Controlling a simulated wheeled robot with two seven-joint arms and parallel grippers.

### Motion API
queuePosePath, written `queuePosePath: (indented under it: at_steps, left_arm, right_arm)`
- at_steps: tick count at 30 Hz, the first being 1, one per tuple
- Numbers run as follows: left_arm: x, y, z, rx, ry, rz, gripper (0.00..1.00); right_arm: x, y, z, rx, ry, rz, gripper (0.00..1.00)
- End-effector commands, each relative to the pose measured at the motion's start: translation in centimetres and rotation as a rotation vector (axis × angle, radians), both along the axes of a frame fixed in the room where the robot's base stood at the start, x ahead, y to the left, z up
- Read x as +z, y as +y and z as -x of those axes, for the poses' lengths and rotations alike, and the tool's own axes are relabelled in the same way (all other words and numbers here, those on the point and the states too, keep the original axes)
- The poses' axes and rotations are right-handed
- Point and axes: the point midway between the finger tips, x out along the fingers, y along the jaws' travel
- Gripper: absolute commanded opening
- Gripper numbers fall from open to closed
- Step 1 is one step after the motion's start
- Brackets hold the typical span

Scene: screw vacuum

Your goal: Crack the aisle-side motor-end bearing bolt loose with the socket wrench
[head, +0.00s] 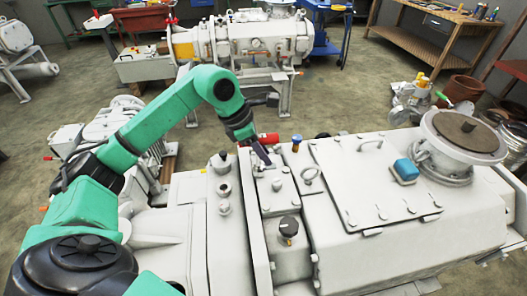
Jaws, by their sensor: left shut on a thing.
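My left gripper (261,154) is over the white pump housing (335,240), just left of its large bolted cover. Several bolts and fittings sit on the housing below and around the gripper. I cannot tell which is the aisle-side bearing bolt, or whether the tool touches one. My right gripper is not in view.
A bolted cover plate (365,178) with a blue block (404,170) lies to the right. A round flanged port (463,135) rises at the far right. A black-topped knob (288,227) and lifting eyes stick up nearby. Another white machine (245,40) stands behind, across open floor.

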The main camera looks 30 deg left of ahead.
Motion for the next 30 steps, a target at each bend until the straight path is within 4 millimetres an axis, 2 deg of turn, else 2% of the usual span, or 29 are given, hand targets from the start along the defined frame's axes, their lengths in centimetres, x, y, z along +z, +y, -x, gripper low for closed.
queuePosePath:
  at_steps: [24, 30]
  left_arm:
    - [-1.1, 0.0, 0.0, 0.002, -0.002, 0.0, 0.0]
    - [-1.1, 0.1, -0.1, 0.082, -0.004, -0.001, 0.0]
  right_arm:
    - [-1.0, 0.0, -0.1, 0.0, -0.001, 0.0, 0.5]
    - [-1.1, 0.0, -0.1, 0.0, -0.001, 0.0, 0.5]
